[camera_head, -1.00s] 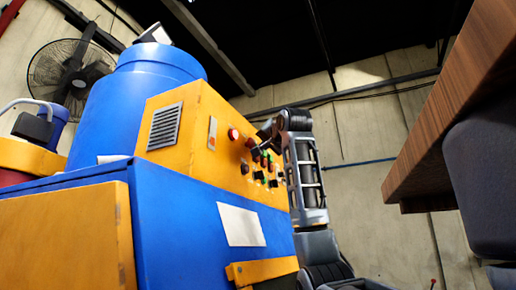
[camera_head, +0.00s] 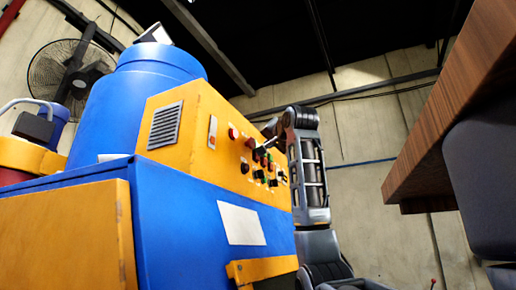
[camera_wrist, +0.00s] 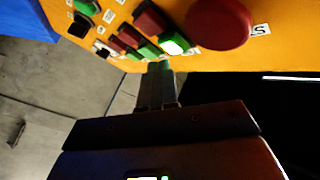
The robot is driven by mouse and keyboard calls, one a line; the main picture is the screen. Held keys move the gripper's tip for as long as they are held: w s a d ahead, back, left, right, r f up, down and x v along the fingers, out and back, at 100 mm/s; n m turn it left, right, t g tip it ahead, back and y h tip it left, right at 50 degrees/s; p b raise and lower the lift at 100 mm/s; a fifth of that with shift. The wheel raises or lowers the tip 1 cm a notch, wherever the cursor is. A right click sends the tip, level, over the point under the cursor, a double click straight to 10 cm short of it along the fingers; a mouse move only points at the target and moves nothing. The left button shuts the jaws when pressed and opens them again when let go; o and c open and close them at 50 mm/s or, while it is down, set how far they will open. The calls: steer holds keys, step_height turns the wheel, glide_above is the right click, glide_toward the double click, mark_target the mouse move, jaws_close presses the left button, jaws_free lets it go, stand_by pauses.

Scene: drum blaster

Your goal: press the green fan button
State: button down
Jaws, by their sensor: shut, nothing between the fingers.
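The orange control panel (camera_head: 222,140) carries several red, green and black buttons. In the wrist view, a brightly lit green button (camera_wrist: 175,45) sits beside a darker green button (camera_wrist: 148,51). Another green button (camera_wrist: 88,6) is at the upper left. The labels are too small to tell which one is the fan button. My gripper (camera_wrist: 160,66) is shut and empty, its tips just below the lit green button and the darker green one. I cannot tell whether they touch the panel. In the head view, my gripper (camera_head: 257,154) is at the panel face and hides part of the button group.
A big red round button (camera_wrist: 217,24) and a red button (camera_wrist: 150,18) lie close to the green ones. The blue drum (camera_head: 135,105) and a wall fan (camera_head: 70,70) are at the left. A wooden tabletop edge (camera_head: 455,110) hangs at the right.

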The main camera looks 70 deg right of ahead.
steer(key=shift+s, duration=0.1)
steer(key=s, duration=0.3)
steer(key=s+b, duration=0.1)
steer(key=shift+s+a, duration=0.3)
steer(key=shift+s, duration=0.1)
stand_by(0.9)
